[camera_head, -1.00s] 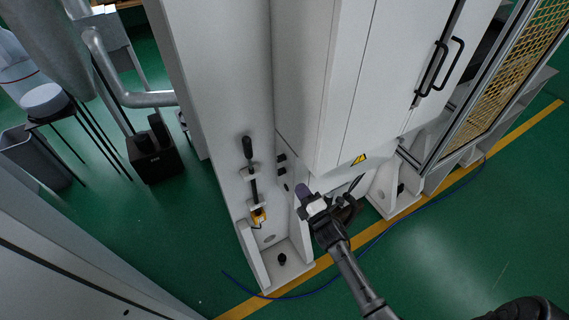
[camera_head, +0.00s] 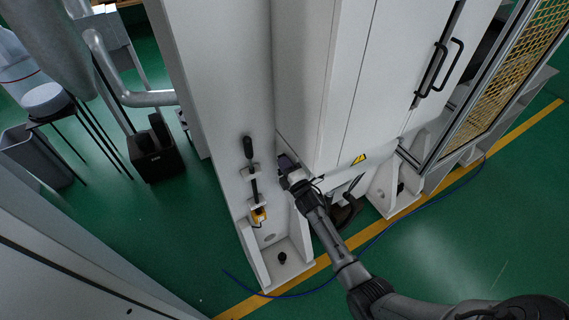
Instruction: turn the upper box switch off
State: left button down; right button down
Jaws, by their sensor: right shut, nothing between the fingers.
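My right gripper (camera_head: 286,163) is shut and empty. Its dark tip is at the narrow recessed panel (camera_head: 282,140) between the white column and the cabinet. The small dark switch boxes on that panel are hidden behind the gripper, so I cannot tell the switch position or whether the tip touches it. My left gripper is out of view.
Left of the gripper, the column carries a black-handled lever (camera_head: 248,148) and a yellow fitting (camera_head: 258,215). The cabinet's lower edge with a yellow warning label (camera_head: 358,160) lies to the right. A blue cable (camera_head: 420,204) runs over the green floor.

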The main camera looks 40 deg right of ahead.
jog(key=shift+w+d+r+b, duration=0.1)
jog(key=shift+w+r+b, duration=0.1)
jog(key=shift+b, duration=0.4)
jog(key=r+p+v, duration=0.1)
jog(key=r+v, duration=0.1)
jog(key=v, duration=1.2)
jog(key=shift+s+f+p, duration=0.15)
jog(key=shift+s+p, duration=0.05)
jog(key=shift+p, duration=0.15)
